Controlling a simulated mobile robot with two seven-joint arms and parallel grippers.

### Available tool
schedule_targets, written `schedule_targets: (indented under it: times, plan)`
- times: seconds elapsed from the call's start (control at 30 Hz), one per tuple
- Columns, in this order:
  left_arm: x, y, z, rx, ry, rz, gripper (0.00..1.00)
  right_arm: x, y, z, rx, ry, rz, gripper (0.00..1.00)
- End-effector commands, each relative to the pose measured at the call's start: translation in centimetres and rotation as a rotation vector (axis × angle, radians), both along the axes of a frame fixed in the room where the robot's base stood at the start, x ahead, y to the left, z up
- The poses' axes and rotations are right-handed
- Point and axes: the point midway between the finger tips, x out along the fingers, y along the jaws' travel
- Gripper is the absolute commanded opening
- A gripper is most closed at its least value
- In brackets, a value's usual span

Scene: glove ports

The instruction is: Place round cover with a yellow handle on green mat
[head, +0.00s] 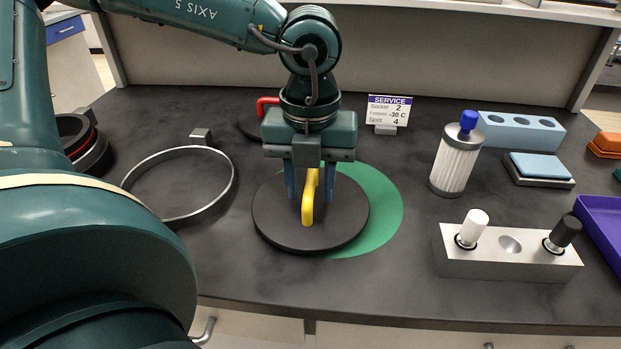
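The round dark cover (277,220) has a yellow handle (309,200) standing up from its top. It looks flat and overlaps the left part of the green mat (383,212), whose right side shows as a crescent. My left gripper (310,193) is over the cover, pointing down. Its two blue-grey fingers are apart, one on each side of the yellow handle, with a visible gap on both sides. The far part of the handle is hidden under the gripper body. My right gripper is not in view.
A metal ring (232,184) lies to the left. Behind my gripper is another dark cover with a red handle (266,103), partly hidden.

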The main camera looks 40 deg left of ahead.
Motion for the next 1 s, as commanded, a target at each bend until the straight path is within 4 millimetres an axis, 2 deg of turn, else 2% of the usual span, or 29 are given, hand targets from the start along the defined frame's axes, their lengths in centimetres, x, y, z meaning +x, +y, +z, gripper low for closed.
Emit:
schedule_targets:
  times: [0.3,0.5,0.7,1.0]
  plan:
    - [0.2,0.0,7.0,0.002,-0.008,0.002,0.35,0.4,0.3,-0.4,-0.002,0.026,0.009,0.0]
    - [0.1,0.0,10.4,0.002,-0.005,0.0,0.35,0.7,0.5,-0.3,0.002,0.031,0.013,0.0]
    - [0.0,0.0,11.8,0.001,-0.002,-0.001,0.35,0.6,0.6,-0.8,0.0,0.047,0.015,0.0]
    - [0.0,0.0,11.9,0.001,-0.002,-0.002,0.35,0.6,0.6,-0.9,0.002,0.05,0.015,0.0]
